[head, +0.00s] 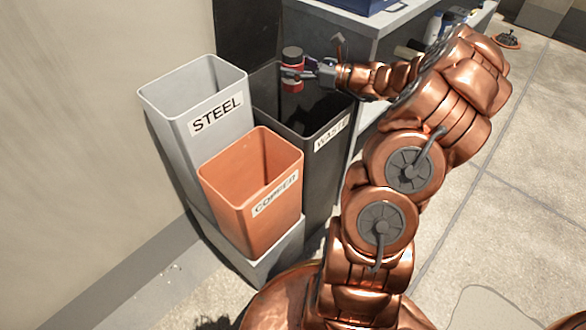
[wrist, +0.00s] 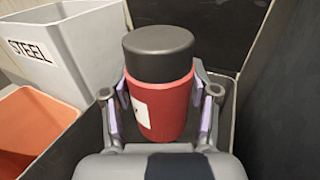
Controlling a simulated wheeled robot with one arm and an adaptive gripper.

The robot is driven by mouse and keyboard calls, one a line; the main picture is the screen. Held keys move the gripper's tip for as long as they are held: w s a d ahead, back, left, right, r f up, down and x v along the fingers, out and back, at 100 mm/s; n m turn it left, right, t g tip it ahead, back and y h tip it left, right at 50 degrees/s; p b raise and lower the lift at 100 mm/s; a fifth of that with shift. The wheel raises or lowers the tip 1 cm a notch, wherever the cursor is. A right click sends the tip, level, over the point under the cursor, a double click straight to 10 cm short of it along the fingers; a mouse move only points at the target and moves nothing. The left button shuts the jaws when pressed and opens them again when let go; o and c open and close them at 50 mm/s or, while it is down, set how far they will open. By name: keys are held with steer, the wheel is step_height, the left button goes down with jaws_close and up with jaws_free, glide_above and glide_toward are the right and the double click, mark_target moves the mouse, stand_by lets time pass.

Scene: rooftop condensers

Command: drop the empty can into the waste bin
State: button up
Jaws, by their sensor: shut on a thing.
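A red can with a dark grey top (head: 292,57) is held upright between the fingers of my gripper (head: 299,74). In the wrist view the can (wrist: 160,100) has a pale label on its side, and my gripper (wrist: 160,110) is shut on it from both sides. The black waste bin (head: 318,140), labelled WASTE, is below the can in the head view. The can appears over the bin's opening; its exact height above the rim is hard to tell. The bin's inside is dark, and its contents cannot be made out.
A grey STEEL bin (head: 180,125) stands left of the waste bin, and an orange COPPER bin (head: 245,215) stands in front. A grey bench (head: 345,22) with a blue box (head: 362,4) is behind. Open paved floor (head: 490,200) lies to the right.

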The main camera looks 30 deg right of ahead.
steer(key=shift+f, duration=0.35)
steer(key=o, duration=1.2)
steer(key=v, duration=1.2)
